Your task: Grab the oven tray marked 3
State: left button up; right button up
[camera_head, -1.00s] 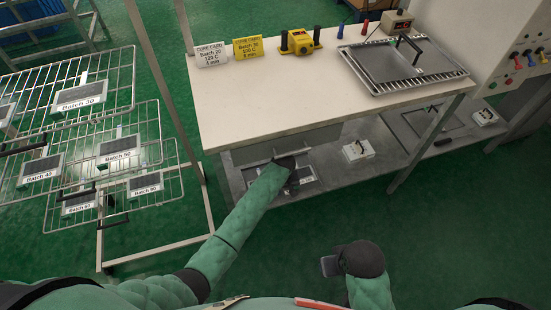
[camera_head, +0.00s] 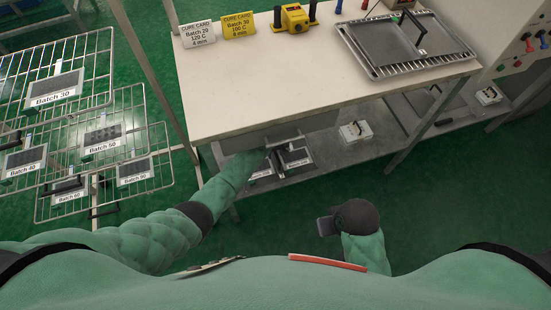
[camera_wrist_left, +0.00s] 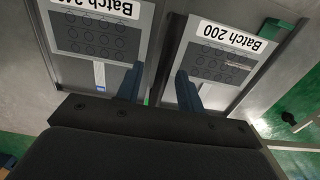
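A flat grey oven tray (camera_head: 390,48) with a black handle lies on a wire grid on the bench; I see no number 3 on it. My left arm reaches below the bench, where its gripper (camera_wrist_left: 158,88) is open, two fingers apart. In the left wrist view, it is over two labelled plates, "Batch 200" (camera_wrist_left: 213,65) and another partly cut-off "Batch 2.." plate (camera_wrist_left: 95,35); nothing is visibly gripped.
A wire rack (camera_head: 110,178) at left holds several plates, including "Batch 30" (camera_head: 55,90). A lower shelf (camera_head: 375,147) holds a white box (camera_head: 355,132).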

pick_arm(q)
jog(key=shift+f, duration=0.75)
grip_shut()
jog(key=shift+r, duration=0.1)
